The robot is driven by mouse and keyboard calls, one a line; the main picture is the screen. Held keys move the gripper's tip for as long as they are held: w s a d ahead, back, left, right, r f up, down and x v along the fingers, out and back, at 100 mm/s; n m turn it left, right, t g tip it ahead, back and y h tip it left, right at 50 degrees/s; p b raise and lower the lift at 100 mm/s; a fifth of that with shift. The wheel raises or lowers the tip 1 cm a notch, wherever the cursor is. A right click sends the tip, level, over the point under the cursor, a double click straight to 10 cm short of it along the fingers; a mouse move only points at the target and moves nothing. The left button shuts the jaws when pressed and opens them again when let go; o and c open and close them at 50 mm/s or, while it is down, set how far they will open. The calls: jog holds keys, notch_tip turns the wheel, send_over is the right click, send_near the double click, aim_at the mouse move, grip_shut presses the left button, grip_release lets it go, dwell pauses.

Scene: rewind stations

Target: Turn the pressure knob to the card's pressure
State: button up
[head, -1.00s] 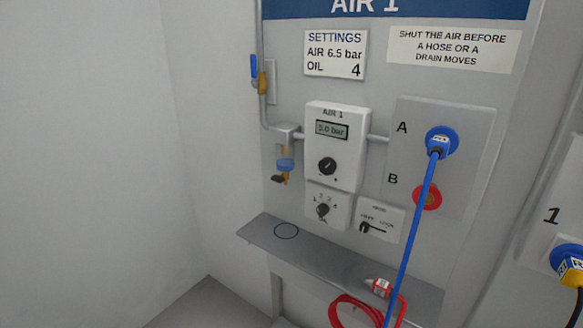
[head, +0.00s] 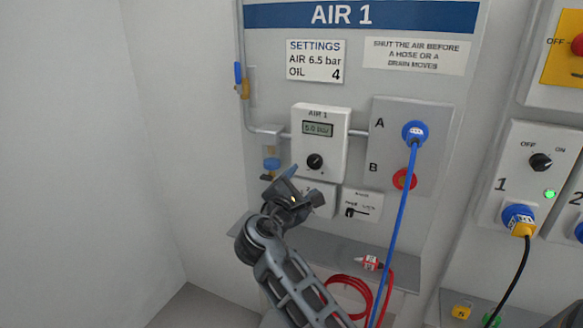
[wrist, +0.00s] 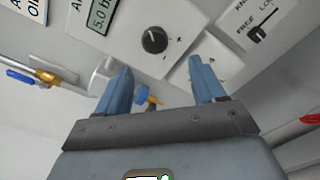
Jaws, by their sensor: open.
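The pressure knob (head: 315,161) is a round black dial on the white AIR 1 regulator box (head: 335,146), under a display (head: 318,128) that reads about 5.0 bar. The settings card (head: 315,62) reads AIR 6.5 bar, OIL 4. My gripper (head: 290,185) is below and slightly left of the knob, apart from it. In the wrist view, my gripper's blue fingers (wrist: 163,85) are spread and empty, and the pressure knob (wrist: 154,40) shows beyond them, above the gap. My gripper hides much of the oil dial box (head: 326,198).
A blue hose (head: 403,210) hangs from port A, right of the regulator. A blue-handled valve (head: 239,75) and a filter bowl (head: 271,164) are at left. The Free/Lock switch (head: 355,211) is right.

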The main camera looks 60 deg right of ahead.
aim_at(314, 164)
jog(key=shift+w+d+r+p, duration=0.15)
jog(key=shift+d, duration=1.2)
jog(key=shift+w+d+r+p, duration=0.15)
jog(key=shift+d, duration=1.15)
jog(key=shift+w+d+r+p, duration=0.15)
jog(key=shift+d, duration=1.2)
jog(key=shift+c, duration=0.5)
jog(key=c, duration=1)
jog(key=shift+o, duration=0.2)
jog(key=shift+f, duration=0.1)
